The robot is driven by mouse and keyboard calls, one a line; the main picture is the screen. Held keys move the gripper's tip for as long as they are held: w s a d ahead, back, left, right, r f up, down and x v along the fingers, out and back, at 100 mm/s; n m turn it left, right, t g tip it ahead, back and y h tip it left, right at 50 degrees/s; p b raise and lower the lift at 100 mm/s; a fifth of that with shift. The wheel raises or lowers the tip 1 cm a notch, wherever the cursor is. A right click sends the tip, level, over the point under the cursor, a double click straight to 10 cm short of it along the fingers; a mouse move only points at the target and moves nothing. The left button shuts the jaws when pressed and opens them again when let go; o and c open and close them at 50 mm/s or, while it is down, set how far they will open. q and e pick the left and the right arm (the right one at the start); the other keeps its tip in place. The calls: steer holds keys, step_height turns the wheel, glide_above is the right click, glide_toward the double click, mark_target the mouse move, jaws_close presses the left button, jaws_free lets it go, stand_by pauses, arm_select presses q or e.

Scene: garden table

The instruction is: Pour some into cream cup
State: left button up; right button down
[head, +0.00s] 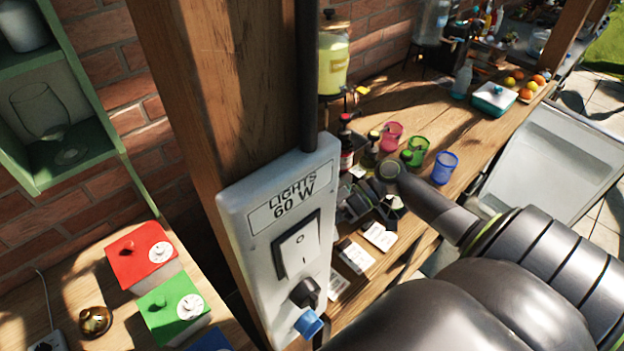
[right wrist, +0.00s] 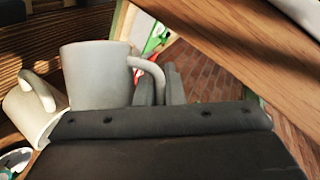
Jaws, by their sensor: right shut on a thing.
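In the right wrist view a pale off-white cup (right wrist: 95,75) stands close in front of my right gripper (right wrist: 165,85), whose fingers are shut at its handle. A second off-white cup (right wrist: 33,108) sits to its left, tilted in the picture. I cannot tell which of the two is the cream cup, and their contents are hidden. In the head view my right arm reaches in from the right, and the right gripper (head: 365,203) is over the table among the bottles and cards. The held cup is not clear there. My left gripper is not in view.
A wooden post with a light switch box (head: 285,235) stands close in front. Pink (head: 392,135), green (head: 419,148) and blue (head: 445,167) cups stand behind the arm. Dark bottles (head: 346,148) are near the gripper. White cards (head: 356,256) lie on the wooden table (head: 395,90).

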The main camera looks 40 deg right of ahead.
steer(key=shift+w+r+m, duration=0.2)
steer(key=shift+w+m, duration=0.05)
steer(key=shift+m, duration=0.05)
stand_by(0.8)
steer(key=shift+f, duration=0.15)
steer(key=shift+s+a+n, duration=0.1)
steer(key=shift+s+n, duration=0.35)
steer(key=shift+n, duration=0.05)
steer(key=s+f+n+t+b, duration=0.1)
steer(key=s+a+f+n+t+h+b, duration=0.1)
steer(key=f, duration=0.1)
steer(key=shift+s+n, duration=0.2)
steer(key=shift+n, duration=0.1)
steer(key=shift+s+a+f+n+t+b, duration=0.15)
steer(key=shift+s+f+n+t+b, duration=0.25)
steer(key=shift+s+b, duration=0.25)
steer(key=shift+s+a+f+n+t+h+b, duration=0.2)
steer(key=shift+s+n+t+h+b, duration=0.1)
steer(key=shift+s+n+t+b, duration=0.15)
